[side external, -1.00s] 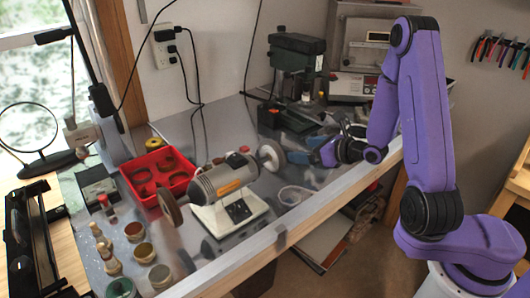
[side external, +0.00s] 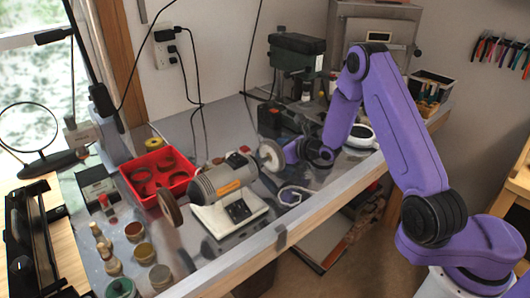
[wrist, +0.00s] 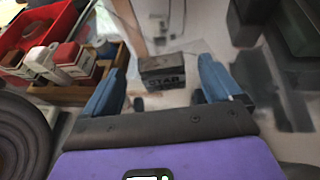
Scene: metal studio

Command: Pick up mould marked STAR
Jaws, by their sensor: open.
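The mould marked STAR (wrist: 162,73) is a small dark block with pale lettering, partly blurred, in the wrist view. It sits on the bench ahead of my gripper (wrist: 163,88), between the lines of its two blue fingers. The fingers are apart and nothing is held between them. In the side view my gripper (side external: 287,154) is low over the bench behind the right wheel of the grey polishing motor (side external: 224,179). I cannot make out the mould in the side view.
In the wrist view a wooden box (wrist: 73,95) of stamp-like blocks and a red tray (wrist: 42,25) lie left, with a round wheel (wrist: 20,140) nearer. Dark equipment (wrist: 282,45) stands right. A coiled pale item (side external: 292,195) lies in front of the gripper in the side view.

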